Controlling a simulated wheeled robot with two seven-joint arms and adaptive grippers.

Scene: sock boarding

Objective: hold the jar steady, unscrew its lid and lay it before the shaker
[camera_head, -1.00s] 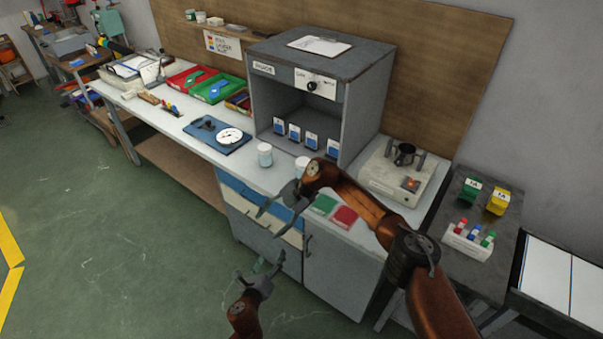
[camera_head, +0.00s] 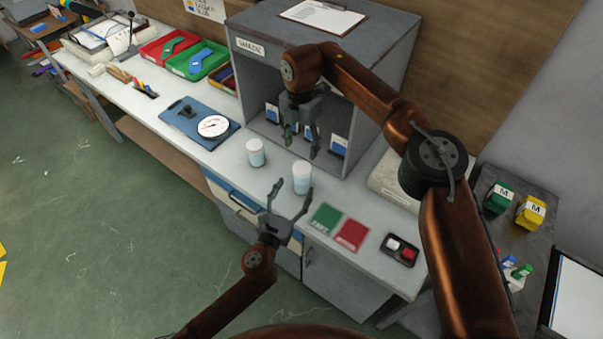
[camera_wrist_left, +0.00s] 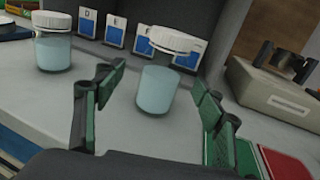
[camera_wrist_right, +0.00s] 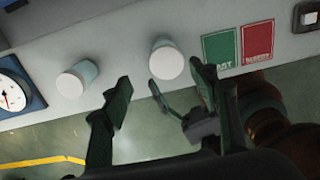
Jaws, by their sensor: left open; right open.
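Two pale-blue jars with white lids stand upright on the grey bench: a left jar (camera_head: 256,153) and a right jar (camera_head: 302,178). My left gripper (camera_head: 289,193) is open at the bench's front edge. In the left wrist view the right jar (camera_wrist_left: 157,91) shows between its fingers, and I see no contact. My right gripper (camera_head: 301,147) is open, pointing down above and behind the right jar. In the right wrist view that jar's lid (camera_wrist_right: 165,63) shows beyond and between the fingertips. I cannot tell for sure which unit is the shaker.
A grey open-fronted cabinet (camera_head: 237,84) stands behind the jars, with blue-and-white cards inside. A beige machine (camera_wrist_left: 275,97) with a dark clamp stands to the right. A dial on a blue board (camera_head: 190,116) lies left. Green (camera_head: 325,218) and red (camera_head: 350,235) patches mark the bench.

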